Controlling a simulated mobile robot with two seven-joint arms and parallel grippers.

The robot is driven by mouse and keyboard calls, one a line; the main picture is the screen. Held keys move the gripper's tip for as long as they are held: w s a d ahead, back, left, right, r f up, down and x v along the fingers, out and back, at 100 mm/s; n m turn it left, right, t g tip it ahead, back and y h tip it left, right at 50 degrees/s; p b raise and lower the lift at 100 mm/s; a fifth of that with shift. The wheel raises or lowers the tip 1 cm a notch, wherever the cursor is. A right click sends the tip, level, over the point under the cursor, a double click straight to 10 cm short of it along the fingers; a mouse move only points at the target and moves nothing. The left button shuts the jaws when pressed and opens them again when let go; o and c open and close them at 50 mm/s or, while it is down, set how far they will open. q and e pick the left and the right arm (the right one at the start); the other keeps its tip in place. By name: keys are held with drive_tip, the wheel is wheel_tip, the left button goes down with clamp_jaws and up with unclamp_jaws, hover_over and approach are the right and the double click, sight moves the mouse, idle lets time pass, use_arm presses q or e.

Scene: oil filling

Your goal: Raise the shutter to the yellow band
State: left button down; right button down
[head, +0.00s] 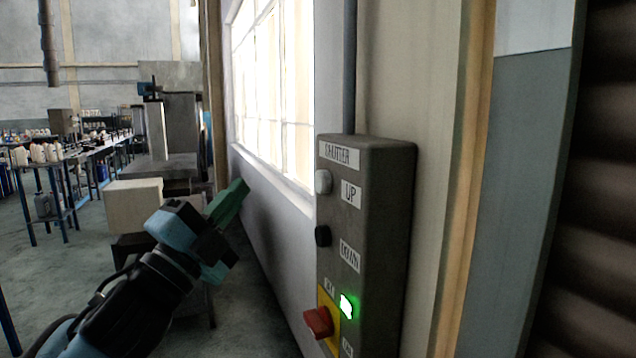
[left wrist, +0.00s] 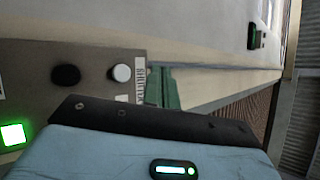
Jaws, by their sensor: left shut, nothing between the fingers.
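The dark shutter control box (head: 385,240) is on the wall. It has a white UP button (head: 323,181), a black DOWN button (head: 322,235), a lit green light (head: 346,306) and a red switch (head: 318,322) on a yellow plate. My left gripper (head: 240,188) is shut and empty, left of the box and apart from it. In the left wrist view its green fingers (left wrist: 162,88) appear beside the white button (left wrist: 121,73). Dark ribbed slats, apparently the shutter (head: 600,190), show at the right edge. I cannot make out a yellow band on them.
A bright window (head: 272,90) is in the wall left of the box. A pale block (head: 134,205) and a grey machine (head: 180,130) stand behind my left arm. Tables with many bottles (head: 45,153) are at far left. Floor between is open.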

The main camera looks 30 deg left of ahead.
sight(323, 182)
use_arm(q)
drive_tip(key=shift+w, duration=0.1)
drive_tip(key=w+d, duration=0.5)
drive_tip(key=w, duration=0.1)
drive_tip(key=shift+w+d+p, duration=0.25)
drive_tip(key=shift+d+p, duration=0.05)
drive_tip(key=shift+d, duration=0.1)
use_arm(e)
drive_tip(key=shift+w+d+r, duration=0.15)
drive_tip(key=shift+w+r, duration=0.2)
drive_tip(key=shift+r, duration=0.05)
idle(0.7)
idle(0.7)
use_arm(q)
drive_tip(key=shift+w+d, duration=0.1)
drive_tip(key=shift+w, duration=0.05)
use_arm(e)
drive_tip(key=shift+w+r, duration=0.1)
drive_tip(key=shift+r, duration=0.05)
use_arm(q)
drive_tip(key=shift+w+d, duration=0.15)
drive_tip(key=shift+w, duration=0.05)
use_arm(e)
drive_tip(key=shift+w+r, duration=0.1)
drive_tip(key=shift+r, duration=0.05)
